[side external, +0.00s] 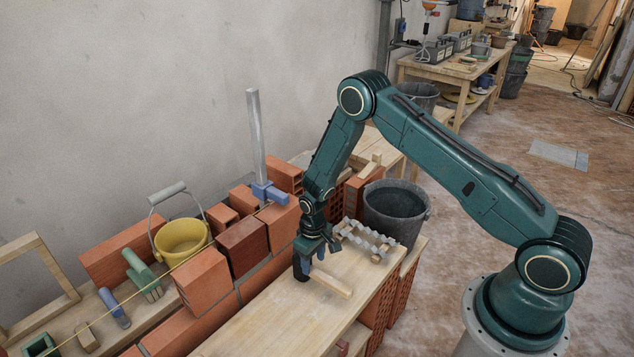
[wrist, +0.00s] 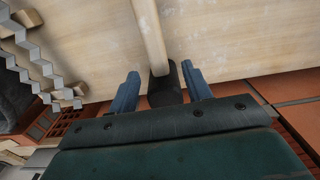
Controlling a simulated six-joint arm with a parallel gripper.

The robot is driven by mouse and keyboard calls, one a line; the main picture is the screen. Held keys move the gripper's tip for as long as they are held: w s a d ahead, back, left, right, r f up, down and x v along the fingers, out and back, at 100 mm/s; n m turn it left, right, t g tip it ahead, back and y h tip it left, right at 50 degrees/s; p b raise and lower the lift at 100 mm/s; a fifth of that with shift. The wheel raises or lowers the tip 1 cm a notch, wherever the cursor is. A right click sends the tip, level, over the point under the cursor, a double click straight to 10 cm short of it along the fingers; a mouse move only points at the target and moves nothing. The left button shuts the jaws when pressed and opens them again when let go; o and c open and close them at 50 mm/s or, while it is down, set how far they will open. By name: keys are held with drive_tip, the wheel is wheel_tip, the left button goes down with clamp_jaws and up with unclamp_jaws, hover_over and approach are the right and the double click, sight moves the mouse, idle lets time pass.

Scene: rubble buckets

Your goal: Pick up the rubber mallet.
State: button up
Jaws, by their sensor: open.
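The rubber mallet has a pale wooden handle (side external: 332,284) and a black head (side external: 301,272), and lies on the plank board (side external: 262,318). In the wrist view the handle (wrist: 149,35) runs away from me and the black head (wrist: 166,92) sits between my two blue fingers. My gripper (wrist: 160,72) is open, one finger on each side of the head with a visible gap at both. In the side external view my gripper (side external: 309,259) is low over the head end and partly hides it. I cannot tell whether the fingertips touch the board.
A zigzag metal piece (side external: 368,239) lies on the board beyond the mallet, and also shows at left in the wrist view (wrist: 33,55). A dark bucket (side external: 396,212) stands behind it. Bricks (side external: 244,247) and a yellow bucket (side external: 181,240) stand to the left. The board's near part is clear.

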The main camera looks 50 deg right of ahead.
sight(313, 268)
drive_tip(key=shift+f, duration=0.15)
drive_tip(key=shift+d+f, duration=0.1)
drive_tip(key=shift+f, duration=2.45)
drive_tip(key=shift+w, duration=0.1)
clamp_jaws()
drive_tip(key=shift+r, duration=0.15)
wheel_tip(313, 268, up, 20)
